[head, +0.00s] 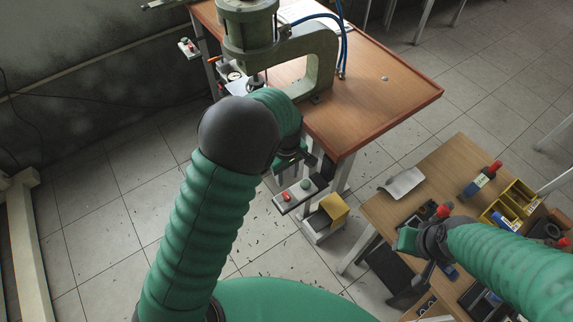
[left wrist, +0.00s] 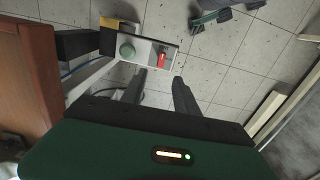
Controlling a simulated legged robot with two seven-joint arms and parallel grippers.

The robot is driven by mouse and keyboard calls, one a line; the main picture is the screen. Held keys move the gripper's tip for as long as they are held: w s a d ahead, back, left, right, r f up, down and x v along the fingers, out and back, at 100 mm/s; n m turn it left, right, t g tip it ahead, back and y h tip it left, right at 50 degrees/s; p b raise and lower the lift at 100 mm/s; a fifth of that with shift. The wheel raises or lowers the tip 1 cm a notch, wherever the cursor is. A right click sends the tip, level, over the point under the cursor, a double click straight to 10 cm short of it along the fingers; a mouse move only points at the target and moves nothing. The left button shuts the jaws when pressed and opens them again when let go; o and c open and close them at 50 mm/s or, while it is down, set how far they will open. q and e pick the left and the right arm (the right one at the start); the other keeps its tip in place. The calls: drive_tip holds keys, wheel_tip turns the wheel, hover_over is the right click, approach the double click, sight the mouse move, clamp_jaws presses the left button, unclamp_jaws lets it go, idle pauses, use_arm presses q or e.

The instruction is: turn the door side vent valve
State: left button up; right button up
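A small grey control box with a red handle or knob (head: 286,196) and a green round knob (head: 306,184) is below the near end of the bench in the head view. In the left wrist view the red part (left wrist: 161,58) and green knob (left wrist: 127,50) show on the box face. I cannot tell which is the vent valve by label. My left gripper (head: 300,163) is over the box; its fingers (left wrist: 158,85) are apart and empty, pointing at the box near the red part. My right gripper (head: 412,268) is over the right-hand table; its fingers are unclear.
A wooden bench (head: 385,95) carries a green press (head: 310,55). A second button box (head: 188,47) is at the far left of the bench. A yellow block (head: 334,208) is beside the near box. The right table (head: 440,172) holds tools and yellow bins (head: 516,200).

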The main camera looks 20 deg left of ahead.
use_arm(q)
wheel_tip(320, 180, up, 6)
drive_tip(key=shift+f, duration=0.15)
idle(0.3)
drive_tip(key=s+a+r+m+t, duration=0.1)
drive_tip(key=s+a+m, duration=0.1)
drive_tip(key=s+m, duration=0.3)
drive_tip(key=s+a+r+m+t, duration=0.1)
drive_tip(key=s+a+m, duration=0.2)
drive_tip(key=s, duration=0.6)
drive_tip(key=m, duration=0.2)
drive_tip(key=shift+s+m+t, duration=0.3)
drive_tip(key=shift+s, duration=0.1)
